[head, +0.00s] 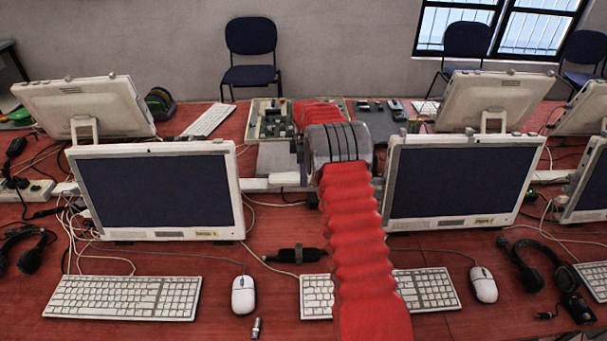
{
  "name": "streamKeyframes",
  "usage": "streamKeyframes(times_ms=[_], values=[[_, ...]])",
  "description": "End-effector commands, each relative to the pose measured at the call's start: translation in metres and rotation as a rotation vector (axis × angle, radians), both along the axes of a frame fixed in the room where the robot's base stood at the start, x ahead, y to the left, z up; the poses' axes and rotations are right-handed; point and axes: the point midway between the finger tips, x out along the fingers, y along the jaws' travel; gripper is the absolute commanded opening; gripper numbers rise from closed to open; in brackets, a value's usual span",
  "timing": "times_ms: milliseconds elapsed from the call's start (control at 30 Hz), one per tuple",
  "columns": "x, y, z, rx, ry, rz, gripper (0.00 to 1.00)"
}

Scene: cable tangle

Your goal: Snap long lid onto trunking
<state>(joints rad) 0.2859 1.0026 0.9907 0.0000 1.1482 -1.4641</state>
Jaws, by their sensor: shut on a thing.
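White trunking (262,184) runs low across the table between the left monitor and my arm. A white length of it also shows at the right, beyond the right monitor (550,176). My arm, in a red ribbed sleeve with a grey joint, reaches up the middle and covers the stretch between the two middle monitors. I cannot make out my gripper's fingertips; they are hidden behind my arm. The long lid cannot be told apart from the white trunking in this view.
A left monitor (157,190) and a right monitor (462,180) flank my arm closely. A left keyboard (124,296), a mouse (243,294), another mouse (483,284) and a headset (541,268) lie in front. Loose cables (73,232) cross the left side. A circuit board (272,119) lies behind.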

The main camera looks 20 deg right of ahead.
Motion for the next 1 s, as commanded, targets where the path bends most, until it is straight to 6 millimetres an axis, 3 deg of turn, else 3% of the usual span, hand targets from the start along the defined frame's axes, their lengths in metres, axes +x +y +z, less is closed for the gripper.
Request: streamKeyframes(times_ms=[1000], values=[[0.0, 0.0, -0.011, 0.0, 0.0, 0.0, 0.24]])
